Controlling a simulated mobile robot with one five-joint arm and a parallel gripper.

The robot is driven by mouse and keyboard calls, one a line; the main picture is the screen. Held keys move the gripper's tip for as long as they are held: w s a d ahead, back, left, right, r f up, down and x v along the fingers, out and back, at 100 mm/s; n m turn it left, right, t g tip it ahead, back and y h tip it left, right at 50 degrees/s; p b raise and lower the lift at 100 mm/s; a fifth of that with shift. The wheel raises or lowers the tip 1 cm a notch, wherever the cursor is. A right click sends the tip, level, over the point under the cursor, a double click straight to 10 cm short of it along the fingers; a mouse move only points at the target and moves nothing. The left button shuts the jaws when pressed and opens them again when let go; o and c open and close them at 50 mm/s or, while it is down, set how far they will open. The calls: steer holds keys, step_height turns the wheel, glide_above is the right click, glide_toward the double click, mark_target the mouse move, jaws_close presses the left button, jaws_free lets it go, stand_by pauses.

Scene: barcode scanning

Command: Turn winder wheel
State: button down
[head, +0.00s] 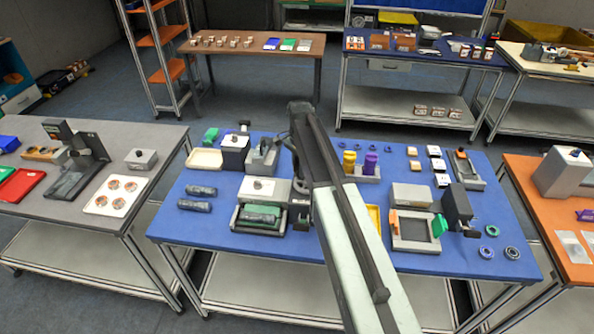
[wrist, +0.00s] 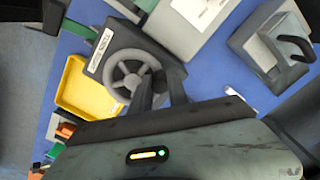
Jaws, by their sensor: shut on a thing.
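The winder wheel (wrist: 127,73) shows in the wrist view as a grey spoked wheel on a dark box (wrist: 94,64) with a white label. My gripper (wrist: 154,90) is at the right side of the wheel, with its dark fingers shut at the rim. The fingers hide that part of the rim, so the exact contact cannot be made out. In the head view my arm reaches over the blue table, and I cannot pick out the wheel there.
A yellow tray (wrist: 84,88) lies left of the winder box. A pale labelled box (wrist: 190,25) stands above it, and a grey block with a black hook (wrist: 270,45) is to the right. The blue table (head: 190,232) is crowded, with bare strips near its front edge.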

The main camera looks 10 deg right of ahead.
steer(key=m, duration=0.1)
steer(key=d+m, duration=0.1)
steer(key=m, duration=0.2)
steer(key=shift+w+d+m, duration=0.3)
steer(key=shift+w+d, duration=0.05)
steer(key=shift+d, duration=0.05)
steer(key=shift+d+m, duration=0.5)
steer(key=shift+m, duration=0.75)
steer(key=shift+d+m, duration=0.45)
steer(key=shift+m, duration=0.8)
steer(key=shift+s, duration=0.1)
steer(key=c, duration=1.3)
jaws_free()
steer(key=shift+o, duration=0.2)
step_height(320, 180, up, 8)
steer(key=p, duration=0.8)
